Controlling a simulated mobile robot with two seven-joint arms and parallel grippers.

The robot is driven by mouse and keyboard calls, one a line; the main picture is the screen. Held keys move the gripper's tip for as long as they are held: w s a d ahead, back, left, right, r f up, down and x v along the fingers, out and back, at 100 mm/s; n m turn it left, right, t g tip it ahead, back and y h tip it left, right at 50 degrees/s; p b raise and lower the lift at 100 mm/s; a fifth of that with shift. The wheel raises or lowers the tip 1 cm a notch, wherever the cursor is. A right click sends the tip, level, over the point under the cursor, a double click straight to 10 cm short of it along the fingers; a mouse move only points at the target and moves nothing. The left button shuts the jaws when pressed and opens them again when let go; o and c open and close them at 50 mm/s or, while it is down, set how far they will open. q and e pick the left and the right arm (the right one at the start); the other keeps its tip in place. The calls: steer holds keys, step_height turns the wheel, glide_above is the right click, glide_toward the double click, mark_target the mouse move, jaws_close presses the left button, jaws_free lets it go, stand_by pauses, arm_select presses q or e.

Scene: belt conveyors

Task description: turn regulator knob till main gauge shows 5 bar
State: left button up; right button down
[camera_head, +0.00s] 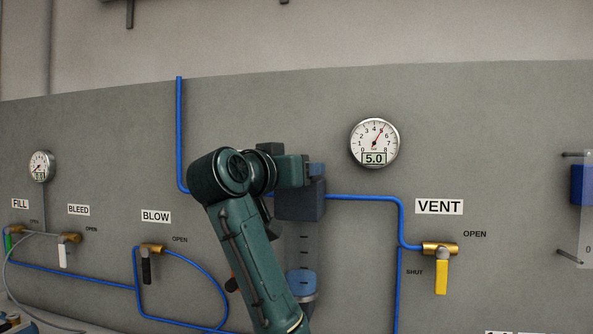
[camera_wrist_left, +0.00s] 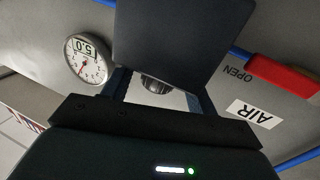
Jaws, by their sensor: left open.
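The main gauge (camera_head: 374,143) is a round white dial on the grey wall. Its display reads 5.0 and its red needle points near 5. It also shows, turned over, in the left wrist view (camera_wrist_left: 87,58). The dark blue regulator body (camera_head: 300,208) sits left of the gauge on the blue pipe, partly covered by my left arm. In the wrist view the round dark knob (camera_wrist_left: 155,84) shows at the edge of the regulator block, between the spread fingers of my open left gripper (camera_wrist_left: 160,92). Contact cannot be made out. My right gripper is out of view.
Right of the regulator is the VENT valve (camera_head: 441,268) with a yellow handle. At left are the FILL, BLEED and BLOW valves and a small gauge (camera_head: 41,166). A red handle (camera_wrist_left: 285,76) near the AIR label lies close to the left gripper.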

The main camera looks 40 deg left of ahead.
arm_select(q)
steer(key=p+v, duration=0.3)
steer(key=v, duration=1)
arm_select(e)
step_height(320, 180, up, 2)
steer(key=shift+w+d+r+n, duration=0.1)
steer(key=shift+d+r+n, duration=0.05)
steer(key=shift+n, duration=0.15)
arm_select(q)
steer(key=shift+s, duration=0.1)
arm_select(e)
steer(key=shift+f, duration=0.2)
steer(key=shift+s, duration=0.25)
